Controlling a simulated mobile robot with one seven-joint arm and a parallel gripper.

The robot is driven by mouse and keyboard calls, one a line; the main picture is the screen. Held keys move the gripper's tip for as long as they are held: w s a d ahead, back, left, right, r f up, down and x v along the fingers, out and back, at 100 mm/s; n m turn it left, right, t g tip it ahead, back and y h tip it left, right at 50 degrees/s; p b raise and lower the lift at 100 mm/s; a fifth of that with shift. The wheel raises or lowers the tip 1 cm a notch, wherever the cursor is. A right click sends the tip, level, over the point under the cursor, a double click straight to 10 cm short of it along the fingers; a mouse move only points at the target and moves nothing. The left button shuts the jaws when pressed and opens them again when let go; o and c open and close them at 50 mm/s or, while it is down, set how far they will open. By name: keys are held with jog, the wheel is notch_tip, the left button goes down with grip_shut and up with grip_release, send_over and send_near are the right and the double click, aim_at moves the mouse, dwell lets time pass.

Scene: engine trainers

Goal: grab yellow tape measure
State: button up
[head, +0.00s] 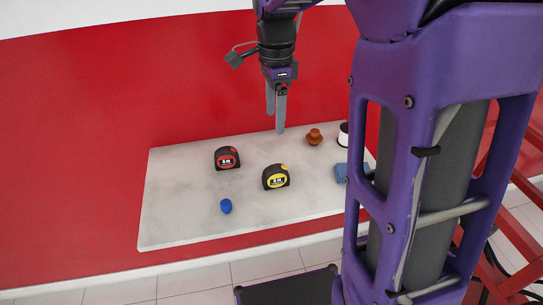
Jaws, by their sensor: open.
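The yellow tape measure (276,177), black with a yellow face label, stands on the pale tabletop (180,215) near its middle. A similar tape measure with a red label (227,158) stands to its left and farther back. My gripper (276,126) points down above the back part of the table, behind the yellow tape measure in the picture. It is open, with nothing seen between its fingers, and is apart from the tape measure.
A small blue object (226,206) lies at the front left. A brown object (314,137), a white-and-black round item (343,134) and a blue block (341,172) are on the right. My purple arm structure hides the table's right end. A red wall (90,120) stands behind.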

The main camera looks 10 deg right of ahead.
jog(key=b, duration=0.1)
send_over(276, 168)
notch_tip(276, 168, down, 12)
jog(key=shift+w+a+r, duration=0.1)
jog(key=shift+a, duration=0.05)
jog(key=shift+f+b, duration=0.3)
jog(key=shift+f, duration=2.5)
grip_shut()
